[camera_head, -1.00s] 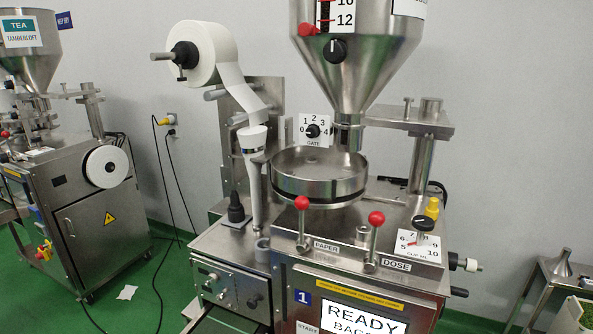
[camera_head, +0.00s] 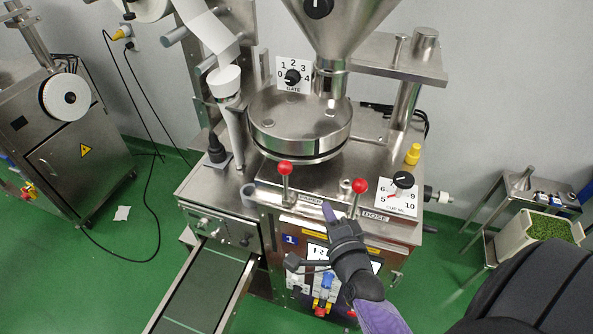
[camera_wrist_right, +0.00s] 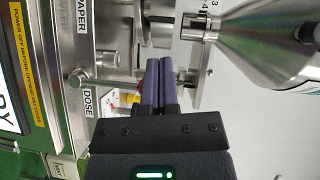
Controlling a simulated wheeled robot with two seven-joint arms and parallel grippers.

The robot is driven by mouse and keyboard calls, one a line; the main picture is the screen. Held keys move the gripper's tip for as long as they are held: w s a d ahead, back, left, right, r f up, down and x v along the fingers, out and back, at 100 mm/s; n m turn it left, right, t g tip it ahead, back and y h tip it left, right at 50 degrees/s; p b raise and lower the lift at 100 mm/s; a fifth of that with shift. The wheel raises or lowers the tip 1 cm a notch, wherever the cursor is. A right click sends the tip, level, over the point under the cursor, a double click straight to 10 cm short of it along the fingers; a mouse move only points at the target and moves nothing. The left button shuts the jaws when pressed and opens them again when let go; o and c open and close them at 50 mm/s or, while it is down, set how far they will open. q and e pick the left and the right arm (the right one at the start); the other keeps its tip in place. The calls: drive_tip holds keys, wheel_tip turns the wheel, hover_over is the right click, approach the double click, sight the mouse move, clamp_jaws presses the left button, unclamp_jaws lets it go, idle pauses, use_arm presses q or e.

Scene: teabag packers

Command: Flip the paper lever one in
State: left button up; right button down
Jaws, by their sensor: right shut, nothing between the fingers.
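The paper lever (camera_head: 286,182) stands upright on the packing machine's front ledge, with a red ball knob. The PAPER label (camera_head: 311,198) is just right of its base; it also shows at the top left of the right wrist view (camera_wrist_right: 82,16). My right gripper (camera_head: 327,207) is shut and empty, its purple fingers in front of the ledge, right of the paper lever and apart from its knob. In the right wrist view the shut fingers (camera_wrist_right: 158,62) point up the picture. The paper lever's knob cannot be made out there. My left gripper is not in view.
The dose lever (camera_head: 356,200), also red-knobbed, stands close to the right of my right gripper. The round steel pan (camera_head: 300,125) and hopper (camera_head: 335,25) are behind the levers. A conveyor (camera_head: 205,295) extends at the lower left. A crate of green leaves (camera_head: 545,230) is at the right.

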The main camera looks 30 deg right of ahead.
sight(286, 184)
drive_tip(key=w+f+b, duration=0.2)
drive_tip(key=w+b, duration=0.4)
drive_tip(key=w, duration=0.7)
drive_tip(key=shift+d, duration=0.45)
drive_tip(key=shift+d+r, duration=0.1)
